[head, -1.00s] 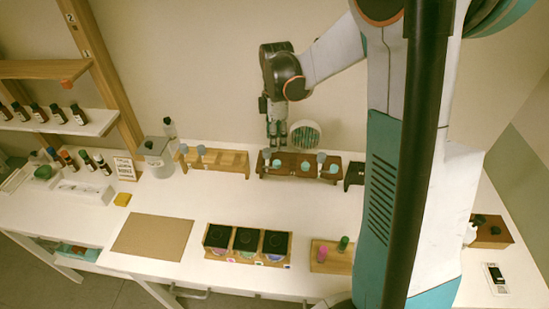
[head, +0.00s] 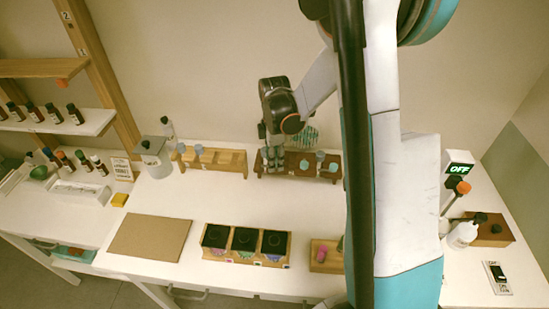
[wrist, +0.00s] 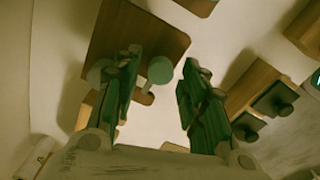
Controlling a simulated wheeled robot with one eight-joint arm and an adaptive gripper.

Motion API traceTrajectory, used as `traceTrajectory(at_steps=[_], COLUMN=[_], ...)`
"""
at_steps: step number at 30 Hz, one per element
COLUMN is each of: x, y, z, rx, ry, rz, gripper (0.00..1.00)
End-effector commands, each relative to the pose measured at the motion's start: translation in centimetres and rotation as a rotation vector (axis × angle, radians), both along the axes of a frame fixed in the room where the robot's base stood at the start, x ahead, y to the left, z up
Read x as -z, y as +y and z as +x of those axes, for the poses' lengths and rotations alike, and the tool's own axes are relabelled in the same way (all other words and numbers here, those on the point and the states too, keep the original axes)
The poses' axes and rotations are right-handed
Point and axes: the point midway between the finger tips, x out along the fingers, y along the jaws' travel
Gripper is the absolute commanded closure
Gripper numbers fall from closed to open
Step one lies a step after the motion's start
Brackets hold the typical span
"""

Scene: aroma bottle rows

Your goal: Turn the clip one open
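My gripper (head: 272,165) points down at the left end of a dark brown rack (head: 297,172) on the white table. In the wrist view my gripper (wrist: 160,95) has its two green fingers spread wide apart. A round grey-green cap (wrist: 160,70) shows between them, nearer the left finger, with no clear contact. The dark brown rack (wrist: 140,30) lies behind it. A paler round piece (wrist: 96,73) is partly hidden by the left finger. Other capped pieces (head: 320,157) stand along the rack. I cannot tell which item is the clip one.
A lighter wooden rack (head: 215,162) stands to the left. A round striped green thing (head: 309,136) is behind my gripper. Three dark boxes (head: 244,240) sit in front. The table's middle is clear.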

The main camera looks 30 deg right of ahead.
Motion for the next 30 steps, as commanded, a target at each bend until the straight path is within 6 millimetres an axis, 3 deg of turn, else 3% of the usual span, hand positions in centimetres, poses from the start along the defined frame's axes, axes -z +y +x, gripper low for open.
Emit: traceTrajectory(at_steps=[1,4,17,30], x=[-0.01,-0.01,0.06,0.15], y=[0.0,0.0,-0.01,-0.06], z=[0.0,0.0,0.02,0.12], rx=[0.0,0.0,0.05,0.383], ry=[0.0,0.0,0.0,0.0], rz=[0.0,0.0,0.0,0.0], gripper=[0.78,1.0,1.0,1.0])
